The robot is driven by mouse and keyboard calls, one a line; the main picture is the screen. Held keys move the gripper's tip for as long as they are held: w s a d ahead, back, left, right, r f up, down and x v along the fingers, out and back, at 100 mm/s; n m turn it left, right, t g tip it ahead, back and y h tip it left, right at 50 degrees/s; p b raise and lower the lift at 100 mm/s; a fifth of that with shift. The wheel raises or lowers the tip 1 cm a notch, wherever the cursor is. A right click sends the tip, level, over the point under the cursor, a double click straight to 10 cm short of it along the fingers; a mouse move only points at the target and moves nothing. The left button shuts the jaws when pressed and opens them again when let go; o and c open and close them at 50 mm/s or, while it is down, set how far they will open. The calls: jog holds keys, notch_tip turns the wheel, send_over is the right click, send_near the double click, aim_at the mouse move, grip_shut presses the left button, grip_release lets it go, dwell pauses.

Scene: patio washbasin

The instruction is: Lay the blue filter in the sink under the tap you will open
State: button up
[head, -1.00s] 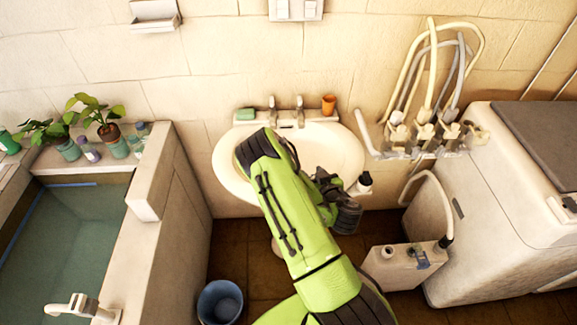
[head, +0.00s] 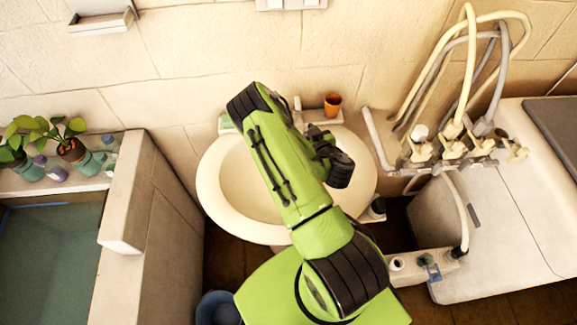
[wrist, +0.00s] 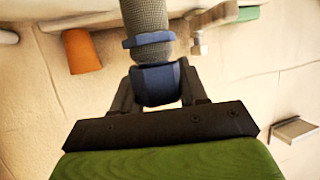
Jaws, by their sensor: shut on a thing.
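My gripper (wrist: 156,92) is shut on the blue filter (wrist: 154,84), which has a blue base and collar with a grey mesh cylinder. The filter's far end runs out of the wrist view at the top. In the head view my arm hides the filter and the jaws cannot be made out. The sink (head: 232,185) is a white round basin against the wall, partly behind my arm. One tap (head: 298,104) shows at its back rim; the left tap is hidden there. A tap (wrist: 198,42) also shows beside the filter in the wrist view.
An orange cup (head: 333,105) stands right of the taps; a green block (head: 226,122) lies left. A stone tub (head: 150,215) is on the left, a blue bucket (head: 217,309) below the sink. Hoses (head: 462,75) and a white machine (head: 485,215) fill the right.

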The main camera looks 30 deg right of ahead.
notch_tip(320, 180, down, 13)
jog(key=b, duration=0.3)
jog(key=shift+r+b, duration=0.2)
jog(key=shift+b, duration=0.2)
jog(key=shift+w+f, duration=0.15)
jog(key=shift+f, duration=0.05)
jog(key=x, duration=0.3)
jog(key=shift+w+r, duration=0.2)
jog(key=shift+w, duration=0.2)
jog(key=shift+f, duration=0.2)
jog(key=shift+d+r, duration=0.1)
jog(key=o, duration=1)
jog(key=shift+f, duration=0.2)
jog(key=shift+o, duration=0.2)
jog(key=shift+r, duration=0.1)
